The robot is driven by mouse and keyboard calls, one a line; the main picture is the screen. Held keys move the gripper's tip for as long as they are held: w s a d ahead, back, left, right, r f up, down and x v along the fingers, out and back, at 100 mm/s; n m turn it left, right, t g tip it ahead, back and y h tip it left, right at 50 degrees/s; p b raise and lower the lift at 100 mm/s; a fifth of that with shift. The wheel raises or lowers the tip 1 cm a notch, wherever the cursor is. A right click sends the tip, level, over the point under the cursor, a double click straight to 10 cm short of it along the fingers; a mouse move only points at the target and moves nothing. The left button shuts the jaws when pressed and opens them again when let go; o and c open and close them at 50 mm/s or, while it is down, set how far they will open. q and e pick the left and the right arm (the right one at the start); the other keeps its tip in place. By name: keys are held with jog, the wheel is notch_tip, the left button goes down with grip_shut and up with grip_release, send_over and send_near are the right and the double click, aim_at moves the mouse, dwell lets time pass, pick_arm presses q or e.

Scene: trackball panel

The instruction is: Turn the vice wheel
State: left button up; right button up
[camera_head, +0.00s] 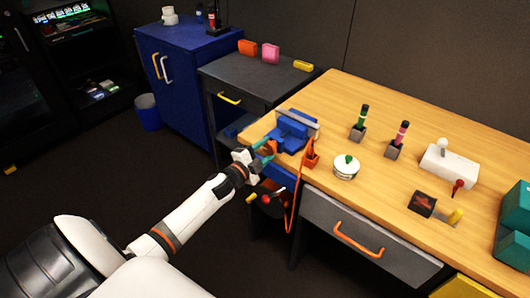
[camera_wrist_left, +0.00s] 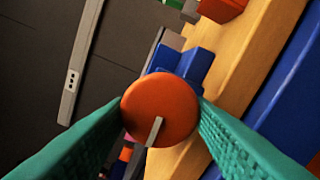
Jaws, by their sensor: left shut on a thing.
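The blue vice (camera_head: 291,131) stands at the left edge of the wooden table. In the left wrist view it shows as blue blocks (camera_wrist_left: 187,62) behind the wheel. The vice wheel (camera_wrist_left: 158,106) is a round orange-red disc with a thin grey bar across its lower part. In the head view little of the wheel shows behind the fingers. My left gripper (camera_head: 266,153) reaches the wheel from the front left. Its green fingers are shut on the wheel, one on each side of the rim. My right gripper is in neither view.
An orange strap (camera_head: 294,208) hangs beside the vice. A drawer (camera_head: 350,240) is below.

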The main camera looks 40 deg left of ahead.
pick_arm(q)
jog(key=m+b, duration=0.2)
jog(key=m, duration=0.4)
jog(key=shift+f, duration=0.1)
jog(key=m+b, duration=0.1)
jog(key=m, duration=0.2)
jog(key=shift+m, duration=0.4)
jog(key=shift+d+m+b, duration=0.1)
jog(key=shift+m+b, duration=0.45)
jog(key=shift+m, duration=0.95)
jog(key=o, duration=1)
jog(key=shift+r, duration=0.2)
jog(key=shift+c, duration=0.2)
jog(key=shift+s+f, duration=0.1)
